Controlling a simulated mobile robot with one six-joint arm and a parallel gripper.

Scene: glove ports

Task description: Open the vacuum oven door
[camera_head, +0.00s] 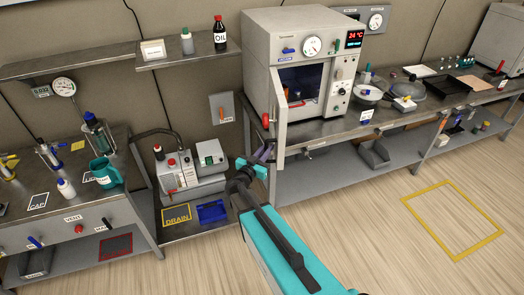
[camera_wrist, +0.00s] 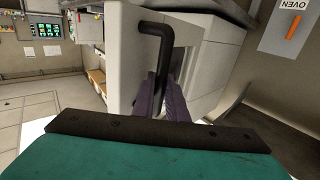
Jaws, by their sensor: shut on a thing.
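The vacuum oven (camera_head: 258,32) is a light grey cabinet on the metal bench, with a gauge and a red display. Its door (camera_head: 281,125) stands swung outward at the left of the opening, seen nearly edge-on, so the dark chamber (camera_head: 301,85) shows. The door also shows as a pale panel in the wrist view (camera_wrist: 115,45). My gripper (camera_head: 264,154) is at the door's lower outer side. In the wrist view its purplish fingers (camera_wrist: 165,100) are shut around the lower part of the black bar handle (camera_wrist: 160,48). The fingers partly hide the handle.
A red knob (camera_head: 266,118) sits by the door's left side. A pump (camera_head: 186,174) stands on the low shelf left of my arm, with a blue tray (camera_head: 212,212) beside it. A hotplate and dishes stand right of the oven. Open floor (camera_head: 400,235) lies in front.

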